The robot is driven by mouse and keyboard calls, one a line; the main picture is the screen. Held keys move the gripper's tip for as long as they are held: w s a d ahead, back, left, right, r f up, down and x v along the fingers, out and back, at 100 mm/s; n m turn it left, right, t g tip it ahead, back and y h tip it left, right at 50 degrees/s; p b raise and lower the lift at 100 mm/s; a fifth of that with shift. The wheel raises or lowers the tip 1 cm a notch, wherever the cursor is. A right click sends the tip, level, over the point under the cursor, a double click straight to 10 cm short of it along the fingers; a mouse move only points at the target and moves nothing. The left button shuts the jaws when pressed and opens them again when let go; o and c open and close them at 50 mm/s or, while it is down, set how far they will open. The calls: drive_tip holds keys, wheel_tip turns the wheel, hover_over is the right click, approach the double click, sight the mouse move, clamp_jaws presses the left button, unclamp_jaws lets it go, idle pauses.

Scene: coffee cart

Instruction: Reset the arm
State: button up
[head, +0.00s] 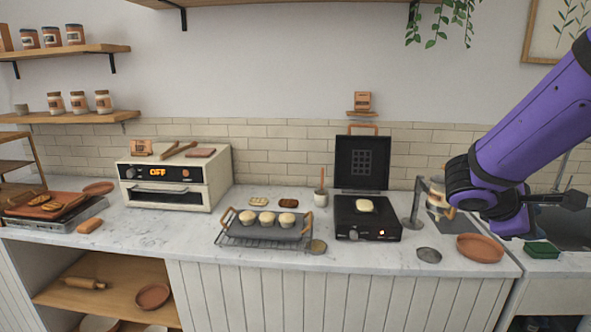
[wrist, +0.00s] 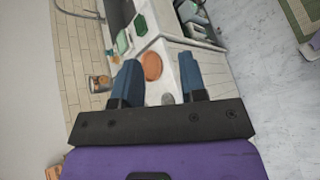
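My purple arm (head: 535,120) reaches in from the right edge of the head view and is held above the right end of the counter. In the wrist view my gripper (wrist: 160,65) has its two blue fingers spread apart, with nothing between them. Beyond the fingers lie a round terracotta plate (wrist: 152,66) and a small grey dish (wrist: 168,98), both well below on the counter. In the head view the fingers are hard to make out at the right.
The counter holds an oven (head: 174,180) reading OFF, a wire rack (head: 262,240) with a muffin tray, an open waffle press (head: 367,222) with a pale piece on it, and a metal stand (head: 413,205) near my arm. A sink (head: 575,232) and green sponge (head: 541,249) are at right.

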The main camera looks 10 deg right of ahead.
drive_tip(key=s+a+r+m+t+y, duration=0.2)
drive_tip(key=s+a+r+m+y, duration=0.1)
drive_tip(key=a, duration=0.5)
drive_tip(key=s+a+r+m+t+y, duration=0.3)
drive_tip(key=s+a+m+y, duration=0.3)
drive_tip(key=s+a+y, duration=0.2)
drive_tip(key=shift+a+r+y, duration=0.5)
drive_tip(key=shift+a+r, duration=0.1)
drive_tip(key=shift+r, duration=0.15)
drive_tip(key=shift+o, duration=0.2)
idle(0.8)
